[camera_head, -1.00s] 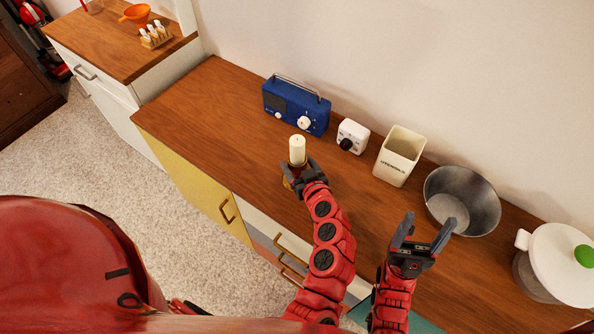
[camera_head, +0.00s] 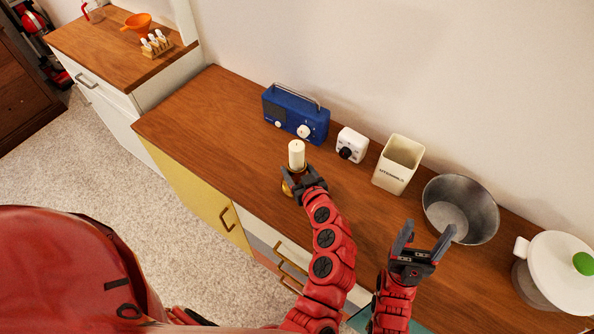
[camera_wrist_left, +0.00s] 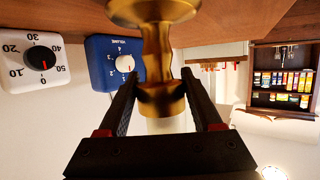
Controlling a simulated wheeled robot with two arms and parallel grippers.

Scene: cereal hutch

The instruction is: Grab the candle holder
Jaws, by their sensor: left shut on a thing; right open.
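The brass candle holder (camera_wrist_left: 155,50) with a white candle (camera_head: 297,153) stands on the wooden counter near its front edge. In the left wrist view, which looks upside down, its wide base meets the counter and the white candle (camera_wrist_left: 166,125) shows between the fingers. My left gripper (camera_head: 302,178) is shut on the holder's upper part; its fingers (camera_wrist_left: 160,98) lie on both sides of it. The gripper hides part of the holder in the head view. My right gripper (camera_head: 422,243) is open and empty above the counter's front part, left of the metal bowl.
Behind the candle, a blue radio (camera_head: 296,113), a white timer (camera_head: 352,145) and a utensil holder (camera_head: 397,165) stand along the wall. A metal bowl (camera_head: 460,209) and a white lidded pot (camera_head: 556,272) stand to the right. The counter's left part (camera_head: 205,110) is clear.

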